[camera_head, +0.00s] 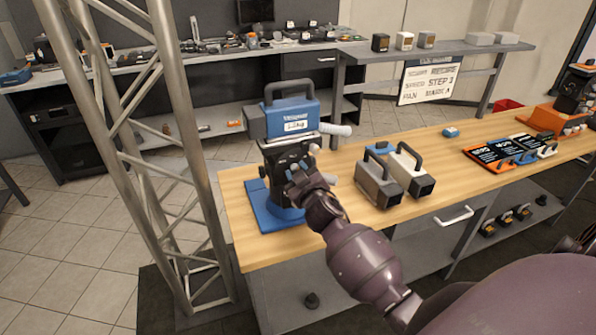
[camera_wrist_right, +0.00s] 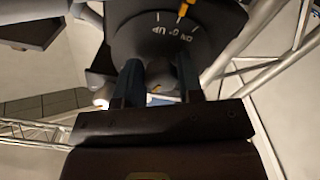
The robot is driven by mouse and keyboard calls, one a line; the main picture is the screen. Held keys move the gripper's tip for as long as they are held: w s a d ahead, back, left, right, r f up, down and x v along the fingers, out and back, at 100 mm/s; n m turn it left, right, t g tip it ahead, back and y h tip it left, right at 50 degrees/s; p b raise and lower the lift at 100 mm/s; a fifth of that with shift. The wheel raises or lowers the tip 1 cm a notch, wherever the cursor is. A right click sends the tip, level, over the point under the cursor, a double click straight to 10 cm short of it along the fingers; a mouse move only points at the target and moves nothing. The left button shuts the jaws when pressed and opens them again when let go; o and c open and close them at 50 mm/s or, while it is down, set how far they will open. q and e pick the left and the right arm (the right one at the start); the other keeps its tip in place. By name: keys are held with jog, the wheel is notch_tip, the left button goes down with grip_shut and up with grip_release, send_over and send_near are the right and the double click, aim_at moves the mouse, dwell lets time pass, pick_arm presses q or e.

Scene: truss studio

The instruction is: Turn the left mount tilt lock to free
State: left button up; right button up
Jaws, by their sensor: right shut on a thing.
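The left mount (camera_head: 291,157) stands upright on a blue base plate (camera_head: 262,208) at the left end of the wooden table. It carries a blue-topped unit with a handle (camera_head: 293,117) and a white label. My right gripper (camera_head: 298,180) is at the front of the mount, below that unit. In the right wrist view its two fingers (camera_wrist_right: 160,84) are shut on a dark rounded knob (camera_wrist_right: 160,72), apparently the tilt lock. Above it is a dark dial (camera_wrist_right: 175,35) with UP, 0 and DN marks and a yellow pointer. The lock's own setting cannot be read. My left gripper is out of view.
On the wooden table (camera_head: 345,167), a grey handled unit (camera_head: 378,187) and a pale one (camera_head: 407,172) stand right of the mount. Dark cards (camera_head: 495,154) and an orange mount (camera_head: 555,118) are farther right. A metal truss (camera_head: 180,130) rises left of the table.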

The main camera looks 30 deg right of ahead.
jog(key=n+p, duration=0.1)
jog(key=n, duration=0.5)
jog(key=shift+d+r+n, duration=0.1)
jog(key=shift+r+n, duration=0.05)
jog(key=shift+n, duration=0.15)
jog(key=n+p, duration=0.1)
jog(key=n, duration=0.4)
jog(key=shift+r+n, duration=0.1)
jog(key=shift+n, duration=0.3)
jog(key=o, duration=0.9)
jog(key=shift+s, duration=0.1)
jog(key=v, duration=1)
jog(key=shift+s, duration=0.35)
